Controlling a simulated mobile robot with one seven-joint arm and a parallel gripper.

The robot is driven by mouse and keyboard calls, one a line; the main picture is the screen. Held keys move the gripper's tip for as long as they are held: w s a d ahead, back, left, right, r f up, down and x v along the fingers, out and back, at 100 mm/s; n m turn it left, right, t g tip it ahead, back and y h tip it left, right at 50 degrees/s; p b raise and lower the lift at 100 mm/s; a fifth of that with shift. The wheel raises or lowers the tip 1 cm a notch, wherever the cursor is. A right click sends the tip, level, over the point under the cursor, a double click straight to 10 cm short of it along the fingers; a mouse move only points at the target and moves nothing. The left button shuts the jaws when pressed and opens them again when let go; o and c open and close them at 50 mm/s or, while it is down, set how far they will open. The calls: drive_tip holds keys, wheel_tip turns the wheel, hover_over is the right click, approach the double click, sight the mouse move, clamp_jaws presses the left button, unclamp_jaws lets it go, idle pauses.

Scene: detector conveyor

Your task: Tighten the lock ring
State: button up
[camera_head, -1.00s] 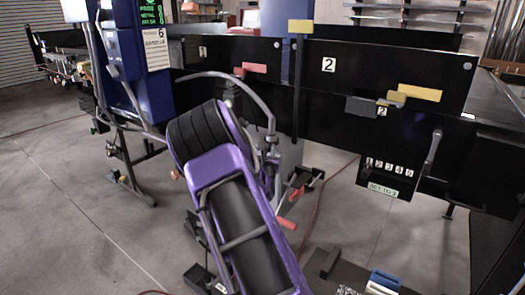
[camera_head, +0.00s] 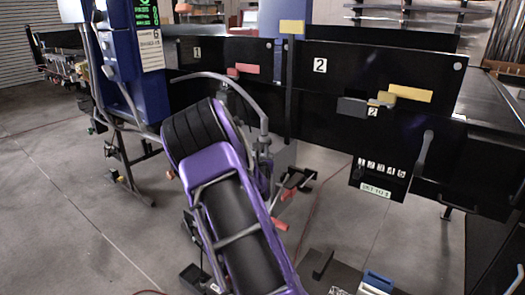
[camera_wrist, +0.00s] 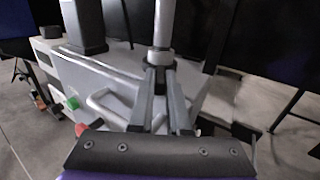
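A grey vertical post stands upright in the wrist view (camera_wrist: 164,22), with a wider grey collar, which looks like the lock ring (camera_wrist: 159,58), around its lower part. My gripper (camera_wrist: 160,68) has its two grey fingertips on either side of this collar, apparently closed on it. In the head view, a post with a collar (camera_head: 264,125) shows at the end of a curved grey tube (camera_head: 225,78), just beyond my purple arm. My arm hides part of the area below it, and the fingertips are hard to make out there.
Black conveyor panels marked 1 (camera_head: 205,55) and 2 (camera_head: 345,75) stand behind. A blue cabinet (camera_head: 127,60) is at the left. A grey lever (camera_head: 425,147) hangs beside a numbered plate (camera_head: 383,180). Red-handled parts (camera_head: 297,180) lie low beyond my arm.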

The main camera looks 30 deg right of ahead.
drive_tip(key=o, duration=0.4)
drive_tip(key=shift+o, duration=0.2)
drive_tip(key=shift+s+a, duration=0.1)
drive_tip(key=v, duration=1.7)
drive_tip(key=shift+p, duration=0.35)
drive_tip(key=shift+s+f, duration=0.1)
